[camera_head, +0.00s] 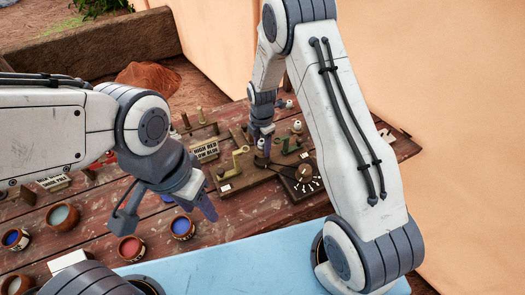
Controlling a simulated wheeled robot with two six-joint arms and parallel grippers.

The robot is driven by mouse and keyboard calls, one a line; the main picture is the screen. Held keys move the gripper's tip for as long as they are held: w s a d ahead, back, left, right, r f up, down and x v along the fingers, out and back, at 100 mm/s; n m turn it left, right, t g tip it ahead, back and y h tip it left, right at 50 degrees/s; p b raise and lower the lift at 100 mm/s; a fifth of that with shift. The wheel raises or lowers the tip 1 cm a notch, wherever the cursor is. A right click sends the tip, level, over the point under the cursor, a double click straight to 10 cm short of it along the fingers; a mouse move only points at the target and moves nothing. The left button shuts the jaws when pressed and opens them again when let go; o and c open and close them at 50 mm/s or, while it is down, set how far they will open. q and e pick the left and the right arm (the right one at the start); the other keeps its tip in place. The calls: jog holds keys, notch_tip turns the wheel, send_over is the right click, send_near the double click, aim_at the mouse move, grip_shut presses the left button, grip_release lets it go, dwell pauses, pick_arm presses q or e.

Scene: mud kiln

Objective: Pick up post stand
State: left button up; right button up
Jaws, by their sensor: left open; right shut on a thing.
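I cannot make out what that thing is. My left gripper (187,200) is open and empty above the table's near side, close to the blue paint pot (182,228).
A light blue surface (240,262) lies in front, and a tan wall (450,120) at right.

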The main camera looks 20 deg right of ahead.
jog(key=s+r+b, duration=0.1)
jog(key=s+r, duration=0.2)
jog(key=s, duration=0.3)
jog(key=s+d+r+b, duration=0.1)
jog(key=s+r+b, duration=0.1)
jog(key=s+r, duration=0.2)
jog(key=shift+s+d, duration=0.15)
jog(key=shift+s, duration=0.7)
jog(key=shift+f, duration=0.1)
